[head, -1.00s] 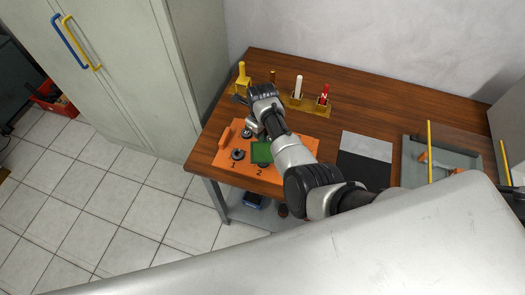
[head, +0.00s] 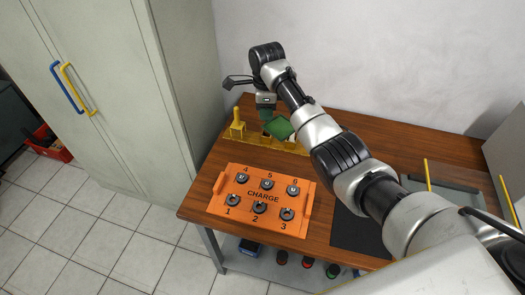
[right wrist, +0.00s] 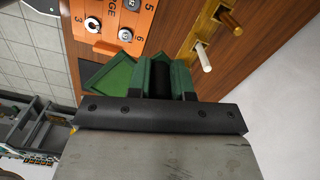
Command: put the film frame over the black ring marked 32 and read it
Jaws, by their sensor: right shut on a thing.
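My right gripper (head: 267,112) is shut on the green film frame (head: 280,128) and holds it up near the back of the table, over the yellow rack. The orange board (head: 262,184), printed CHARGE, carries several dark rings, such as the ring at 2 (head: 259,207) and the ring at 5 (head: 267,184). No marking 32 is legible on any ring. My left gripper is out of view.
The yellow rack (head: 290,146) with a yellow post (head: 237,124) stands behind the board, partly hidden. A black mat (head: 358,234) lies right of the board, partly behind my arm. A grey tray (head: 450,187) is farther right. A tall cabinet (head: 110,80) stands left.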

